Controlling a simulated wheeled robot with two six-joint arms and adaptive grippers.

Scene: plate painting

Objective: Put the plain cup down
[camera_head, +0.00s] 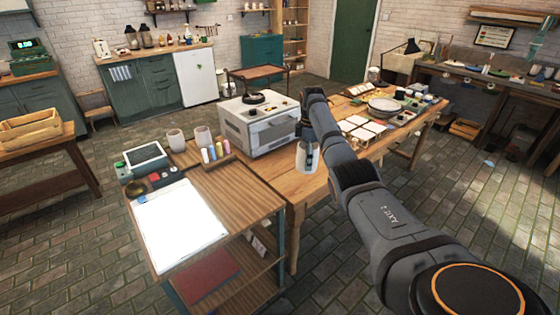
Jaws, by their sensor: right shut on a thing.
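My right arm reaches in from the lower right, and its right gripper (308,147) points down in front of the white oven. It is shut on a pale grey cup (307,161), which looks plain and upright and is partly hidden by the fingers. The cup is over or at the front edge of the wooden table (325,184); I cannot tell whether it touches the top. Two similar pale cups, one (176,140) left and one (203,138) right, stand at the back of the striped wooden cart top (245,195). My left gripper is out of view.
The white oven (262,133) stands behind the gripper. Small coloured bottles (213,153) stand in a holder beside the cups. A white lit panel (178,225) and a small screen device (146,158) take up the cart's left. Plates (384,107) and tiles (362,129) crowd the table's far part.

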